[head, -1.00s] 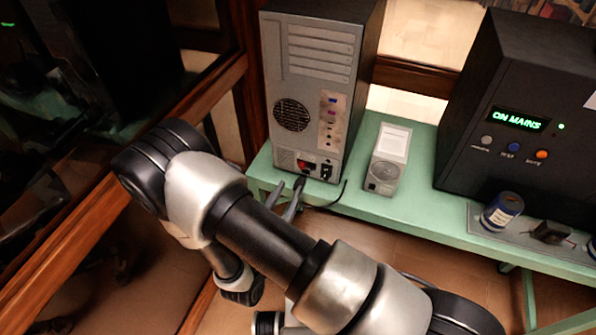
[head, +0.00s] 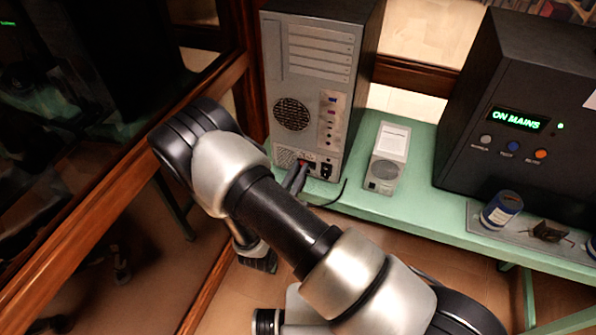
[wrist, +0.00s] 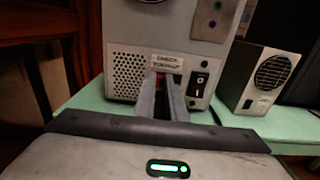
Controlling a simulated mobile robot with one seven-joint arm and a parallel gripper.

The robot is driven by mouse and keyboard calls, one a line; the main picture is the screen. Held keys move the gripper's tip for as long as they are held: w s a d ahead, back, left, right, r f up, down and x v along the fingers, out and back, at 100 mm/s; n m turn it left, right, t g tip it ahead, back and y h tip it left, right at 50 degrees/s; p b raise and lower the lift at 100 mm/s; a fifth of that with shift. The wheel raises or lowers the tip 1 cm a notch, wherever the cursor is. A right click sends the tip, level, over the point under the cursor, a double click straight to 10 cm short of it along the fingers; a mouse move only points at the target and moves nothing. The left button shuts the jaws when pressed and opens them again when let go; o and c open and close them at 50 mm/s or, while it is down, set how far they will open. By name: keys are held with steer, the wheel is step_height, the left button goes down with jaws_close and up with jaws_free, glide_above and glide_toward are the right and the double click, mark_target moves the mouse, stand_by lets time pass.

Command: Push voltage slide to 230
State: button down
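The computer tower (head: 318,80) stands with its rear panel facing me. The red voltage slide (head: 302,162) is low on that panel, partly hidden by my fingers. In the wrist view a bit of red (wrist: 160,76) shows between the fingertips, under a white printed label (wrist: 167,60). My gripper (head: 296,178) is at the lower panel, and it also shows in the wrist view (wrist: 161,84). Its two fingers stand a narrow gap apart, with nothing clearly held. I cannot tell whether they touch the slide, or read its setting.
A black rocker switch (wrist: 199,82) is just right of the fingers. A small speaker-like box (head: 386,160) stands right of the tower on the green bench (head: 420,208). A dark cabinet reading "ON MAINS" (head: 517,119) is farther right. A wooden frame edges the left side.

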steer(key=shift+s+d, duration=0.2)
steer(key=shift+d, duration=0.4)
steer(key=shift+s+d, duration=0.2)
steer(key=shift+d, duration=0.4)
steer(key=c, duration=1.8)
jaws_free()
steer(key=shift+s, duration=0.1)
steer(key=shift+s+a, duration=0.2)
steer(key=shift+s, duration=0.1)
steer(key=b+v, duration=0.1)
steer(key=v, duration=1.5)
steer(key=shift+s, duration=0.35)
steer(key=shift+r, duration=0.1)
